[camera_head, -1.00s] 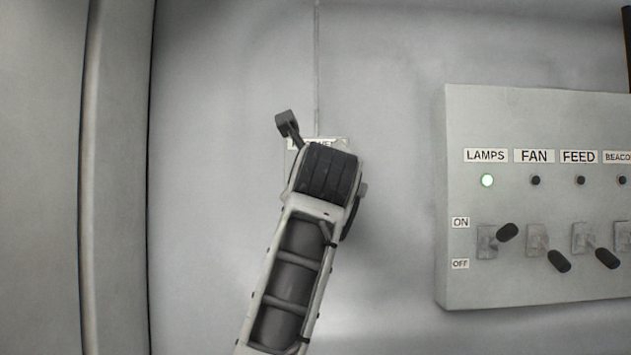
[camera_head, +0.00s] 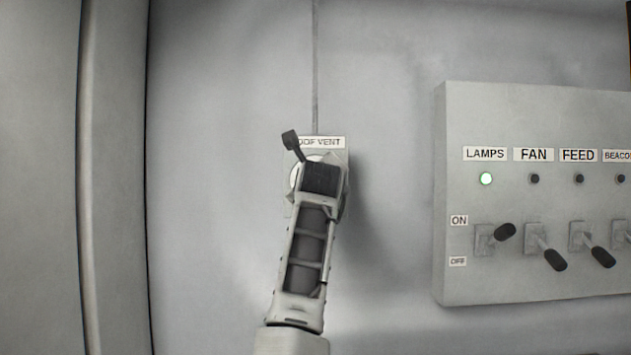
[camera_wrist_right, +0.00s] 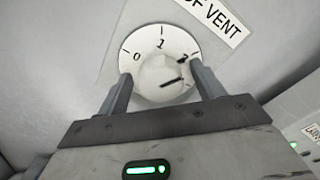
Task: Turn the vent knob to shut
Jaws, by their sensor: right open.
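The vent knob (camera_wrist_right: 160,82) is a pale round knob on a white dial (camera_wrist_right: 158,38) marked 0, 1 and 2. Its dark pointer line lies to the right, on the side of the 2. In the right wrist view my right gripper (camera_wrist_right: 162,74) is open, with one finger on each side of the knob. I cannot tell whether the fingers touch it. In the head view my right gripper (camera_head: 322,178) covers most of the dial (camera_head: 296,178), and the knob is hidden. A ROOF VENT label (camera_head: 322,142) sits above it. My left gripper is not in view.
A switch panel (camera_head: 540,195) stands out from the wall to the right, with LAMPS, FAN, FEED and BEACON levers. The LAMPS light is green. A vertical post (camera_head: 115,180) runs along the left. The wall between is clear.

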